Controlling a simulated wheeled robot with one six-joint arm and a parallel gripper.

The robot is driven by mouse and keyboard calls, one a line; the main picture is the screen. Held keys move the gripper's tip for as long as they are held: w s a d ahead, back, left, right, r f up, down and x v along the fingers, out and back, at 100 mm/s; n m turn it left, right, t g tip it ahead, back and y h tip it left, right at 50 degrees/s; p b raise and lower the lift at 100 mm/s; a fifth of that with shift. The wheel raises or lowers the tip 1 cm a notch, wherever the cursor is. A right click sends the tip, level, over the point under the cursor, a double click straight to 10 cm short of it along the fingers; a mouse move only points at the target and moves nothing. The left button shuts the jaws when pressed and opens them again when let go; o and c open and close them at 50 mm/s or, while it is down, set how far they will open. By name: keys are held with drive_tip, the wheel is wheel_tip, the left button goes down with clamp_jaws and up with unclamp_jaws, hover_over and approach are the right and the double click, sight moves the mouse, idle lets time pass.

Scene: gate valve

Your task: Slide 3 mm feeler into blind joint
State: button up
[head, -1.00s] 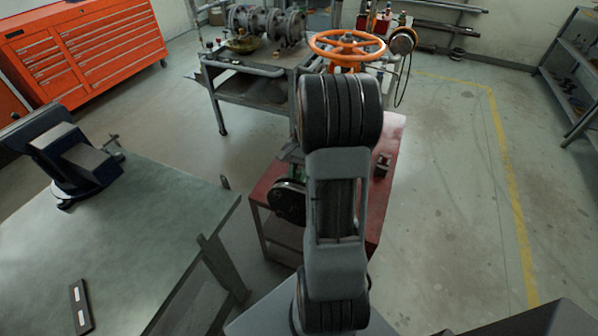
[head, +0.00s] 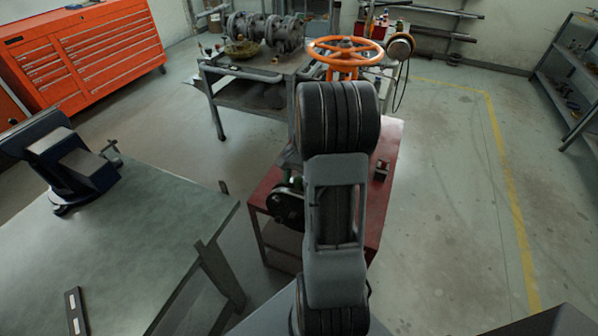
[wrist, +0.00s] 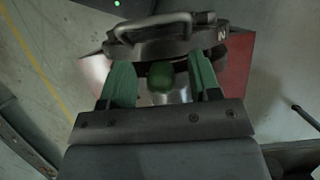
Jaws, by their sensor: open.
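In the wrist view my gripper (wrist: 161,68) is open, its two green fingers apart. A rounded green thing (wrist: 160,80) shows between the fingers, without clear contact with either; I cannot tell what it is. Just beyond the fingertips is a dark round metal part (wrist: 165,44) with a curved grey handle (wrist: 165,22) across its top. A red surface (wrist: 237,62) lies behind it. In the head view my arm hides most of the work area on the red table (head: 385,190). I cannot make out the feeler or the blind joint for certain.
An orange handwheel (head: 346,48) rises behind my arm. A grey-green bench (head: 140,235) at left bears a dark vise (head: 75,170) and a black bar with white marks (head: 75,312). A small dark block (head: 382,168) sits on the red table. The floor at right is clear.

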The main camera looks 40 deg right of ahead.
drive_tip(key=v, duration=1.3)
drive_tip(key=shift+r, duration=0.35)
drive_tip(key=shift+d, duration=0.1)
